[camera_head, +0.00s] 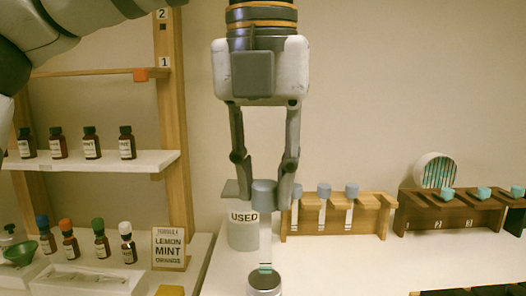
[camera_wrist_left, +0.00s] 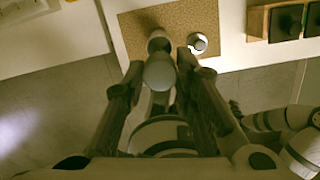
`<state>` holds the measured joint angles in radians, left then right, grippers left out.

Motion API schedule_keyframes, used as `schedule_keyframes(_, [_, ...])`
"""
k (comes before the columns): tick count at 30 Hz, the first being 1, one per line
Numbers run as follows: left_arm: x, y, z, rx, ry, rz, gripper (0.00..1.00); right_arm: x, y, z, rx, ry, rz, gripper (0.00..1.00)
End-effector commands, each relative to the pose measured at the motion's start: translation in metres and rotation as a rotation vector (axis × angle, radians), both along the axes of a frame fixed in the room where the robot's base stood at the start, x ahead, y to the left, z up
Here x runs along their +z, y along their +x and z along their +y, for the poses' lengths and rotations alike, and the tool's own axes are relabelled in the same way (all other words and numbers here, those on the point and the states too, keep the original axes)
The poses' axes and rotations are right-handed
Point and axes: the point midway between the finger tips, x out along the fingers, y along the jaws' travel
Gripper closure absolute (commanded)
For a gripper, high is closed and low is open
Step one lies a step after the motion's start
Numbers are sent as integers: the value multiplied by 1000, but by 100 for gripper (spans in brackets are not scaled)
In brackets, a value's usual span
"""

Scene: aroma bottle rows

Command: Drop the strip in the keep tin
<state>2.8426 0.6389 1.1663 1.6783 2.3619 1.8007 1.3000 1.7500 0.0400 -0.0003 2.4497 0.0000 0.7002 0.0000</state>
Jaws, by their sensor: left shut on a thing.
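My left gripper (camera_head: 267,195) points straight down in the head view, shut on the blue-grey cap of a pale strip (camera_head: 265,238). The strip hangs upright with a greenish lower end. That end is just above or at a small round metal container with a dark top (camera_head: 264,284); I cannot tell whether they touch. No label shows that it is the keep tin. In the left wrist view the cap (camera_wrist_left: 159,74) sits between the fingers. A round vessel (camera_wrist_left: 197,43) with a dark middle stands beyond, right of the cap. My right gripper does not clearly show.
A white "USED" container (camera_head: 243,234) stands just behind the strip. A wooden rack (camera_head: 370,222) holds more capped strips; a dark rack (camera_head: 450,215) is at right. Shelves with bottles and a "LEMON MINT ORANGE" card (camera_head: 169,249) are at left. A cork mat (camera_wrist_left: 212,20) shows below.

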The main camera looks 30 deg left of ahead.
Motion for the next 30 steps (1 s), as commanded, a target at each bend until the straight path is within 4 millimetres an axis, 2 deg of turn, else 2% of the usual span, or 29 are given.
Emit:
schedule_keyframes(9, [-41,0,0,-2,1,0,92,0,0,0,0,0,0,47])
schedule_keyframes(15, [-61,0,0,0,0,0,93,0,0,0,0,0,0,47])
schedule_keyframes(28, [-69,0,0,-1,0,-1,93,0,0,0,0,0,0,47])
schedule_keyframes(29, [-69,0,0,-1,0,-1,68,0,0,0,0,0,0,47])
schedule_keyframes(30, [-69,0,0,-1,0,-1,59,0,0,0,0,0,0,47])
